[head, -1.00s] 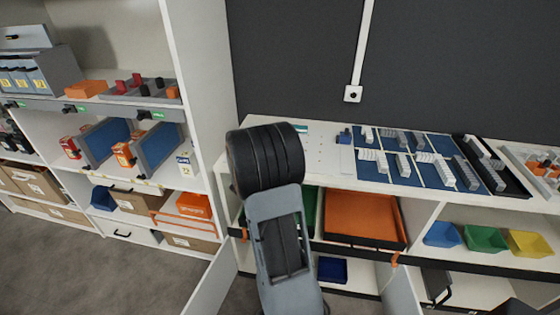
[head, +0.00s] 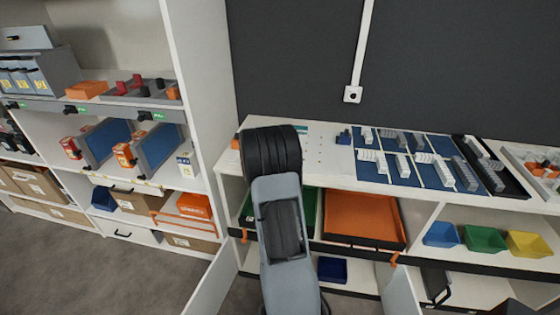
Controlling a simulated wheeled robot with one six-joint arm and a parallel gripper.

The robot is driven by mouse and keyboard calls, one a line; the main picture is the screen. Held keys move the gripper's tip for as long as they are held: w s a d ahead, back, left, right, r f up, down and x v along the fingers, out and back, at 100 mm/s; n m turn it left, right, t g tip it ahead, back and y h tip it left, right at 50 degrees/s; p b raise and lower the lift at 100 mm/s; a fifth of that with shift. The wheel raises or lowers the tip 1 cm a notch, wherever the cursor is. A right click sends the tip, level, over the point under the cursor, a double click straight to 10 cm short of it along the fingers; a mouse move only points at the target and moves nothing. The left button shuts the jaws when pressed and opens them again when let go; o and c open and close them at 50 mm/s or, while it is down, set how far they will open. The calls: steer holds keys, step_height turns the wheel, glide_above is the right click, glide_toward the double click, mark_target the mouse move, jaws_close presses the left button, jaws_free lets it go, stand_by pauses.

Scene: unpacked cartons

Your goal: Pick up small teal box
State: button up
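My arm rises in the middle of the head view and covers part of the counter's left end. My gripper is not visible, and whatever is behind the arm is hidden.
The white counter (head: 335,170) carries blue trays of grey parts (head: 405,150) and a small blue item (head: 344,137). Below are an orange tray (head: 365,220) and blue (head: 440,233), green (head: 485,238) and yellow bins (head: 530,243). A tall shelf (head: 215,110) stands left.

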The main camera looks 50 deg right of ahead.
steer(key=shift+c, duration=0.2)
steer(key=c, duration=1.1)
